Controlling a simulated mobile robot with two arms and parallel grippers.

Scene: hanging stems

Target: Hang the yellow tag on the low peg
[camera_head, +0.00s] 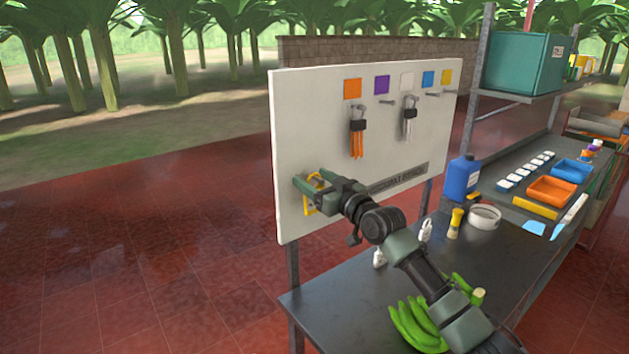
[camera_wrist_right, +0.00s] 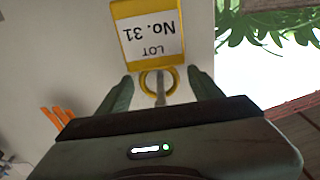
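The yellow tag (camera_head: 307,206) is against the lower left of the white board in the head view, partly behind my right gripper. In the right wrist view the tag (camera_wrist_right: 149,32) shows a white face reading "LOT No. 31", upside down in the picture. Its yellow ring (camera_wrist_right: 145,84) appears to be around the grey low peg (camera_wrist_right: 160,88). My right gripper (camera_head: 314,183) is at the board. Its fingers (camera_wrist_right: 160,84) stand apart on either side of the ring and peg, with visible gaps. My left gripper is not in view.
The white board (camera_head: 300,110) carries upper pegs with orange strips (camera_head: 357,140) and grey tools (camera_head: 409,118). Below my right arm, the dark bench (camera_head: 350,310) holds green bananas (camera_head: 415,325), a blue jug (camera_head: 460,178) and a white bowl (camera_head: 484,217). Open floor lies left.

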